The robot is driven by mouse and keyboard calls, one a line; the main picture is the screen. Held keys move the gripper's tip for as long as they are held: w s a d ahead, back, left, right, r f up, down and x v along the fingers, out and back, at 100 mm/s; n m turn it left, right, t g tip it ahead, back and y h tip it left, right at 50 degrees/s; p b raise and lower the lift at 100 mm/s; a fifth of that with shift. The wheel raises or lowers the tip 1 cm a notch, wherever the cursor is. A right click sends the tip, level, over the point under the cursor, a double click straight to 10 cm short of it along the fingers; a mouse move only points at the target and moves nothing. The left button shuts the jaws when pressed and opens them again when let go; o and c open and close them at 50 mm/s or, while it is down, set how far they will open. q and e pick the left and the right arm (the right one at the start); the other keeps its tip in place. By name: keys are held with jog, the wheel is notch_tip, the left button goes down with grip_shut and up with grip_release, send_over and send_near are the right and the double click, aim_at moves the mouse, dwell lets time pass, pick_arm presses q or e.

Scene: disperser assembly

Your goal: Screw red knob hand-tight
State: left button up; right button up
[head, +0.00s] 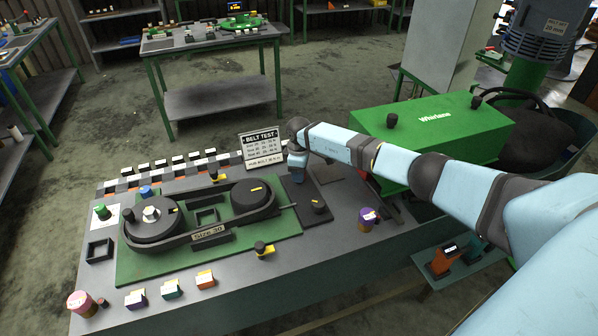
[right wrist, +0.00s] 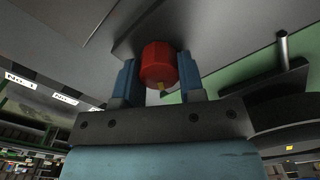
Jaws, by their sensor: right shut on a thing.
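I cannot tell how far the knob is seated. My left gripper is not in view.
The green board (head: 135,268) carries two dark pulleys with a belt and a "Size 30" label (head: 210,233). A black knob (head: 318,205) stands close right of my gripper. The "BELT TEST" sign (head: 262,147) is just behind.

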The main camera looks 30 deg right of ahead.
jog(key=shift+d+r, duration=0.1)
jog(key=o, duration=0.9)
notch_tip(320, 180, up, 14)
jog(key=shift+f+b, duration=0.1)
jog(key=shift+b, duration=1)
